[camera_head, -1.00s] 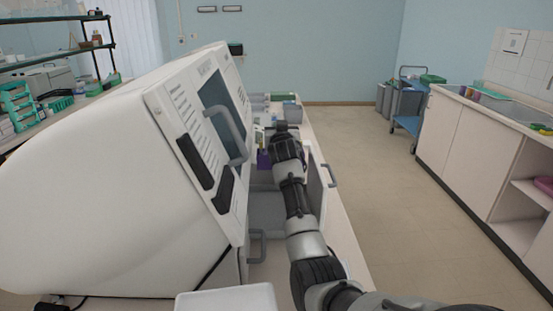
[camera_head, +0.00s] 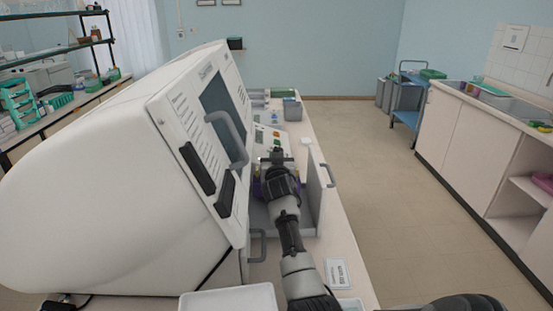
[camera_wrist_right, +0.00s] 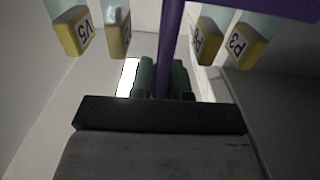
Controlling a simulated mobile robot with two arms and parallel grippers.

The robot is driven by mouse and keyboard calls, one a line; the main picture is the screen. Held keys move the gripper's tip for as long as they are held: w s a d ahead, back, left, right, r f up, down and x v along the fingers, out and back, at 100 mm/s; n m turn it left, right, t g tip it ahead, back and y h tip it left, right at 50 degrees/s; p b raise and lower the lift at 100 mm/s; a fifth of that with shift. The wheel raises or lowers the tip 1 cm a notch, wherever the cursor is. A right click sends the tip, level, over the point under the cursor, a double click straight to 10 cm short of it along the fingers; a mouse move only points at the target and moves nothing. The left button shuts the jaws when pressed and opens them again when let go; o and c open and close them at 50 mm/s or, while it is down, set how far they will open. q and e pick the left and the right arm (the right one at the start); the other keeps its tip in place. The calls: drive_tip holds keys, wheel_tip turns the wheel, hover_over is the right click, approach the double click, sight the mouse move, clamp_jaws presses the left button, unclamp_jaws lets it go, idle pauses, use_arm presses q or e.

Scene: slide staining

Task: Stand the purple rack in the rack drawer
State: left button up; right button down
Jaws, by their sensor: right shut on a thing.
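My right gripper (camera_head: 277,158) is shut on the purple rack, and the arm hides most of that rack in the head view. A bit of the purple rack (camera_head: 257,189) shows beside the wrist. In the right wrist view my right gripper's fingers (camera_wrist_right: 161,78) close around the rack's purple upright (camera_wrist_right: 168,40). Slides with yellow labels (camera_wrist_right: 70,33) hang on both sides of it. The open drawer (camera_head: 315,187) sticks out of the white machine, and the rack is over or inside it. I cannot tell whether the rack touches the drawer floor. My left gripper is not in view.
The white machine (camera_head: 110,180) with a grey door handle (camera_head: 229,138) stands close on the left. A white tray (camera_head: 230,301) is at the front. The floor (camera_head: 370,180) to the right is clear.

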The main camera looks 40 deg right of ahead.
drive_tip(key=shift+f+b, duration=0.55)
drive_tip(key=c, duration=1.1)
unclamp_jaws()
drive_tip(key=shift+r+p, duration=0.6)
drive_tip(key=shift+p, duration=0.1)
drive_tip(key=shift+s+a+r+p, duration=0.1)
drive_tip(key=shift+s+a+p, duration=0.15)
drive_tip(key=shift+p, duration=0.15)
drive_tip(key=p+v, duration=0.2)
drive_tip(key=v, duration=0.4)
drive_tip(key=shift+s+a+p, duration=0.2)
drive_tip(key=shift+s+p, duration=0.1)
drive_tip(key=shift+s, duration=0.05)
